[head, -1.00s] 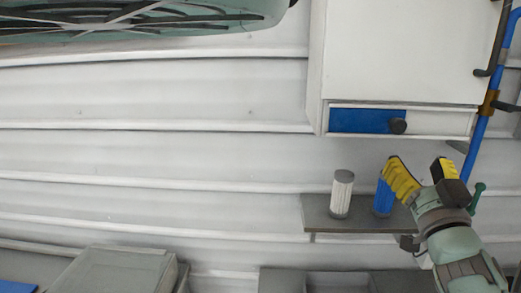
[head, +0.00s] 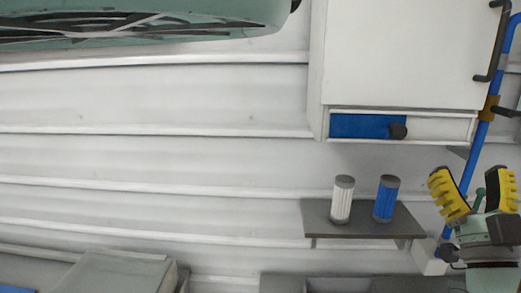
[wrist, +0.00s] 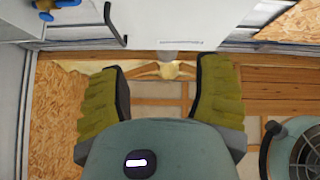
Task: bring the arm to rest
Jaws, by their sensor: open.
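My gripper (head: 473,192) is at the right edge of the head view, to the right of the small shelf. Its two yellow fingers are spread wide, point upward and have nothing between them. In the wrist view my gripper (wrist: 162,98) is also open and empty, with bare wooden boards and panels beyond it. My arm below the gripper is partly cut off by the frame edge.
A white filter (head: 342,200) and a blue filter (head: 386,199) stand upright on the grey shelf (head: 345,230). A white cabinet (head: 405,55) with a blue slider (head: 362,126) hangs above. A blue pipe (head: 476,150) runs behind my gripper.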

